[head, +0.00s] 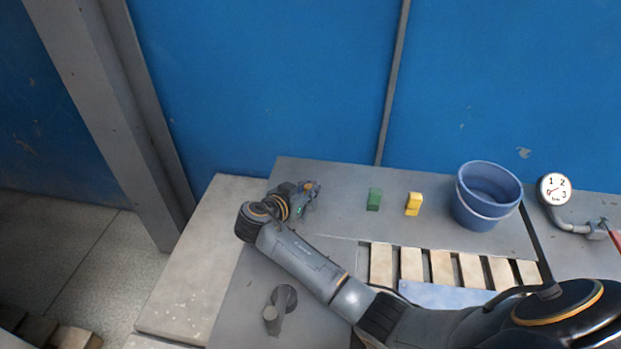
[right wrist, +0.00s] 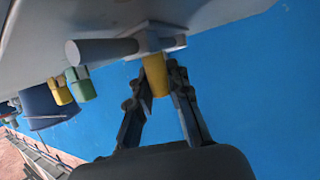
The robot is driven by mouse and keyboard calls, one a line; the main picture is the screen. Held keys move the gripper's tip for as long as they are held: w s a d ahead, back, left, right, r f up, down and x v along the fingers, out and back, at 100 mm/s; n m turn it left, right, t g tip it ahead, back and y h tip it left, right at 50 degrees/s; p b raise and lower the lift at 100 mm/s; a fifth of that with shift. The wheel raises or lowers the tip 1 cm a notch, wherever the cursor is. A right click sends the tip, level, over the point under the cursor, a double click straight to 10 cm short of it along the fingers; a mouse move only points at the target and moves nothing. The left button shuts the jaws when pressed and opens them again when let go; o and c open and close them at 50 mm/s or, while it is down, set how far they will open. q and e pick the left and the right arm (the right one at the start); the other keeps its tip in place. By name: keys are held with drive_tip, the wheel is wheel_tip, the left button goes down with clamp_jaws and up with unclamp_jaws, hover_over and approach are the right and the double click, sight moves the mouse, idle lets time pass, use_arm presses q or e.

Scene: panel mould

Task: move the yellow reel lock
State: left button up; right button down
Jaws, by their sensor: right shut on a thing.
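The yellow reel lock (right wrist: 155,74) shows in the right wrist view as a small yellow piece on a grey cross-shaped fitting (right wrist: 105,50). My right gripper (right wrist: 160,80) has a finger on each side of it and is shut on it. In the head view my right gripper (head: 304,200) is at the back left of the grey panel, with an orange-yellow bit (head: 312,186) at its tips. The rest of the fitting is mostly hidden there by the gripper. My left gripper is not in view.
A green block (head: 374,199), a yellow block (head: 413,204) and a blue bucket (head: 488,200) stand right of my gripper. A gauge (head: 554,189) on a pipe is at far right. A grey knob (head: 284,299) is near the front. A blue wall (head: 270,80) stands behind.

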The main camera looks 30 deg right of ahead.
sight(308, 188)
drive_tip(key=shift+f, duration=0.2)
drive_tip(key=shift+s+a, duration=0.1)
drive_tip(key=c, duration=1.2)
unclamp_jaws()
drive_tip(key=shift+s+r, duration=0.1)
drive_tip(key=shift+r, duration=5.1)
